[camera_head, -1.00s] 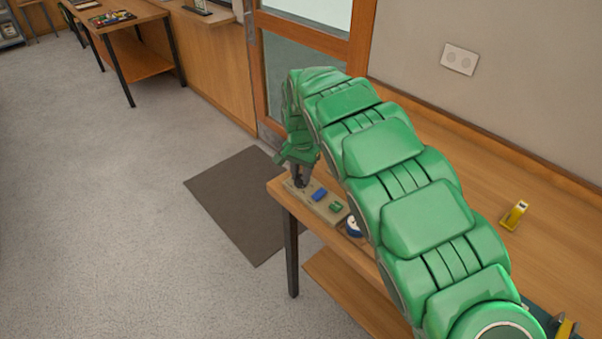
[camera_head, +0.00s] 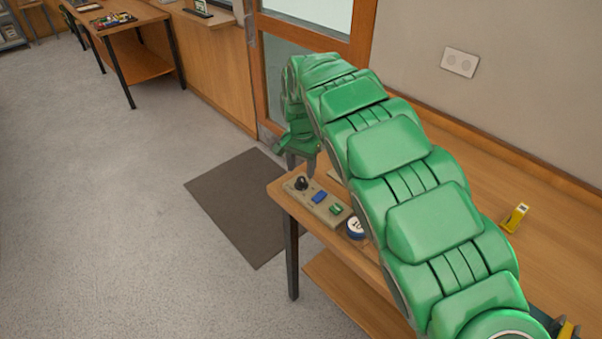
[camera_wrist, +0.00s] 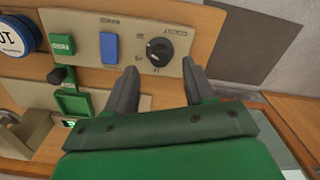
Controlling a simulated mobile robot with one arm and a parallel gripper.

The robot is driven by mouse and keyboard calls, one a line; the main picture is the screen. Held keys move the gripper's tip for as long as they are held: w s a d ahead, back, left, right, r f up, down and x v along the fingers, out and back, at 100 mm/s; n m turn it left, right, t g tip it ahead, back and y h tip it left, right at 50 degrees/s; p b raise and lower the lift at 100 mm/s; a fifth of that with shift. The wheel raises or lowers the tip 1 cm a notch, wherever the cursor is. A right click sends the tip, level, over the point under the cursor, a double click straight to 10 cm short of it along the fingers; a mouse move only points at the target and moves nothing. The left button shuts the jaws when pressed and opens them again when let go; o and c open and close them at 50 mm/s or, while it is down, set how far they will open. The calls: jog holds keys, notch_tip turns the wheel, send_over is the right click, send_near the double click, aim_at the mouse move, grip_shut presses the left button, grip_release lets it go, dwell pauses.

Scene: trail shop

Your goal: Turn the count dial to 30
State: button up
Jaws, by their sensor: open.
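A black dial (camera_wrist: 160,51) with small printed marks around it sits on a beige control panel (camera_wrist: 140,22). The marks are too small to read surely, and I cannot tell its setting. In the head view the dial (camera_head: 301,183) is at the left end of the panel (camera_head: 324,208). My gripper (camera_wrist: 160,76) is open and empty. In the wrist view its fingertips lie below the dial, one to each side, apart from it. In the head view my gripper (camera_head: 301,164) is above and just behind the dial.
A blue switch (camera_wrist: 109,47) and a green button (camera_wrist: 62,44) share the panel. A blue-rimmed round disc (camera_head: 357,228) stands beside it. A yellow item (camera_head: 515,217) is farther right on the wooden bench (camera_head: 463,199).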

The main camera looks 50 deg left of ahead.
aim_at(301, 178)
jog(key=shift+r, duration=1.95)
jog(key=w+d+r+m, duration=0.25)
jog(key=d+r, duration=0.25)
jog(key=d, duration=0.4)
jog(key=w+d+r+m+y, duration=0.1)
jog(key=w+d+r, duration=0.4)
jog(key=d, duration=0.4)
jog(key=w+d+r+m, duration=0.1)
jog(key=w+d+r, duration=0.1)
jog(key=d+r, duration=0.55)
jog(key=s+d+r+m+y, duration=0.1)
jog(key=s+d+r+m, duration=0.15)
jog(key=d, duration=0.85)
jog(key=s+d+r+y, duration=0.1)
jog(key=s+d, duration=0.8)
jog(key=d, duration=0.3)
jog(key=s+d+f+n+g+h, duration=0.1)
jog(key=s+d+f, duration=0.4)
jog(key=s+d, duration=0.3)
jog(key=s+d+f+n+h, duration=0.2)
jog(key=s+d+f, duration=0.3)
jog(key=s+d, duration=0.4)
jog(key=shift+s+d+f+g, duration=0.3)
jog(key=shift+f+g, duration=0.1)
